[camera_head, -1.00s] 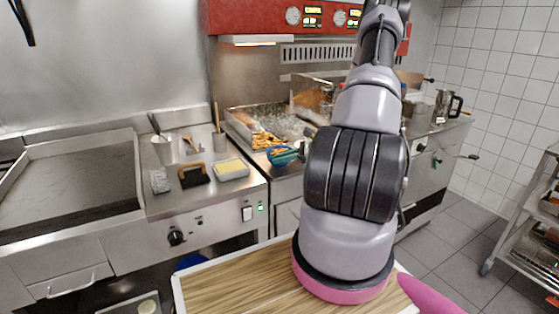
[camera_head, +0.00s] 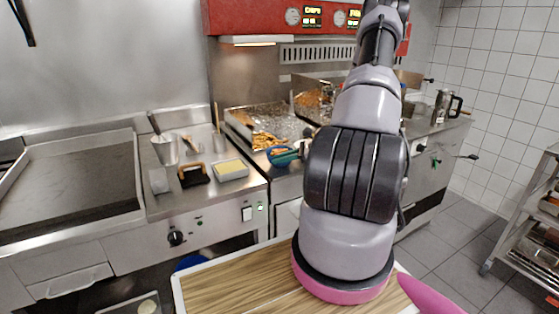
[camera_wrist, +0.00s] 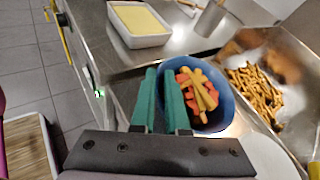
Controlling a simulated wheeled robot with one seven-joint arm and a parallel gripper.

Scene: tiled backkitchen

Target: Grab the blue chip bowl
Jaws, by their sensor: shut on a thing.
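The blue chip bowl (camera_wrist: 219,112) holds yellow and orange-red chips in the wrist view. The bowl also shows in the head view (camera_head: 271,155), near the front edge of the fry station. My gripper (camera_wrist: 161,75) has two green fingers at the bowl's left side and is shut on its wall, one finger inside near the chips and one outside. In the head view my gripper (camera_head: 287,159) is small and partly hidden by my arm. Whether the bowl touches the counter cannot be told.
A metal tray of fries (camera_wrist: 256,92) lies right of the bowl. A white dish with a yellow block (camera_wrist: 140,22) and a metal cup (camera_wrist: 210,18) stand on the counter beyond. A wood-topped surface (camera_head: 225,285) is in front, with open floor at right.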

